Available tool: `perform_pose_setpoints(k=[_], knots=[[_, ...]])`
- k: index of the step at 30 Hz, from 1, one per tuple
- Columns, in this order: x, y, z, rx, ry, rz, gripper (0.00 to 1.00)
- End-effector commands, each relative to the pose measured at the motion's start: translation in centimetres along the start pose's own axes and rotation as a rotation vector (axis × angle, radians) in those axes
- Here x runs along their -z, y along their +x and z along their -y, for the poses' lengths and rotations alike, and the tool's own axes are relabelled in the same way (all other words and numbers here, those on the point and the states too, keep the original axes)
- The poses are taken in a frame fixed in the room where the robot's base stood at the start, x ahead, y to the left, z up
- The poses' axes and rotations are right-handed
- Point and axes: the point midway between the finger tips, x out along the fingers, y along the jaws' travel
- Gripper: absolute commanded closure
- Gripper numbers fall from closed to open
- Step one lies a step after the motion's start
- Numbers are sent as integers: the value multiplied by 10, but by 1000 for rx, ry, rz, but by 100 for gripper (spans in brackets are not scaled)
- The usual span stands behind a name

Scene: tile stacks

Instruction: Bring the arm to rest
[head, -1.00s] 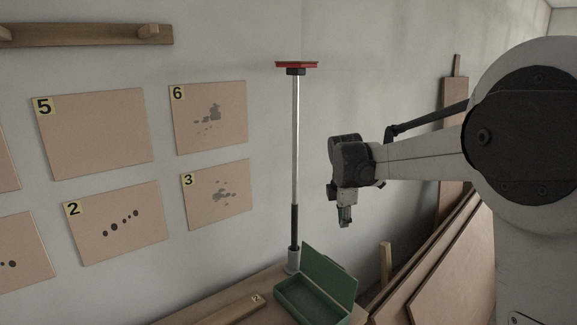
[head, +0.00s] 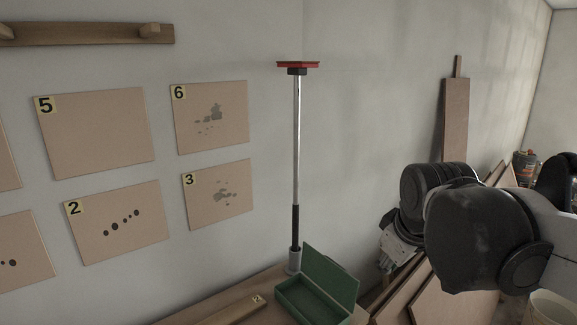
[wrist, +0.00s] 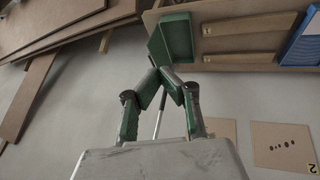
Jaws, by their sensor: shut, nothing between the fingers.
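My gripper (wrist: 170,82) shows in the wrist view with its two green-and-grey fingers drawn together at the tips. Nothing is held between them. In the head view my arm is folded at the right, with dark joints in front, and the gripper (head: 388,262) is partly seen at its lower left, in front of the leaning boards. The fingertips are too small to make out there. The gripper is in the air, apart from the open green box (head: 312,300) on the bench.
A pole with a red top (head: 296,150) stands by the box. Numbered panels (head: 212,118) hang on the left wall. Boards (head: 456,120) lean at the right, and a pale bucket (head: 550,308) is at the lower right. The wall area between pole and arm is clear.

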Motion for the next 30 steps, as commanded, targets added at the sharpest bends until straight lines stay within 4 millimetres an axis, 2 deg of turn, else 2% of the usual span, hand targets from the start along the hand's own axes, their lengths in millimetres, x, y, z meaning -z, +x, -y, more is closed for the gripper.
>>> perform_pose_setpoints(k=[1,9,15,20,30], knots=[[-14,-3,7,-4,51,-11,100],[-73,-10,42,-18,349,-81,100],[-103,-7,60,-19,514,-121,100],[-113,-5,67,-18,572,-135,100],[-114,-5,67,-18,579,-137,100]])
